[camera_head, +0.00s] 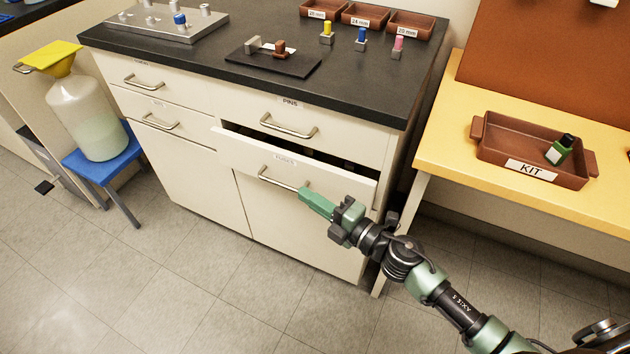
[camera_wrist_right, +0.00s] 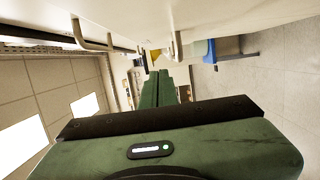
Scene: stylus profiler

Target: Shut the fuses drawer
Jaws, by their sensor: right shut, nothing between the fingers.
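The fuses drawer (camera_head: 330,171) is the cream drawer under the one labelled PINS. It stands partly open, with a dark gap showing along its top edge. Its label is small and hard to read. Its metal bar handle (camera_head: 277,180) is on the front. My right gripper (camera_head: 303,192) is shut and empty, with its green fingertips at the right end of this handle; whether they touch it I cannot tell. In the right wrist view, the shut fingers (camera_wrist_right: 160,88) point along the cabinet front, close to a bar handle (camera_wrist_right: 176,48). My left gripper is not in view.
The PINS drawer (camera_head: 290,118) above is shut. A yellow table (camera_head: 440,150) with a KIT tray (camera_head: 490,150) stands at the right. A carboy (camera_head: 92,115) sits on a blue stool (camera_head: 103,168) at the left. The floor in front is clear.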

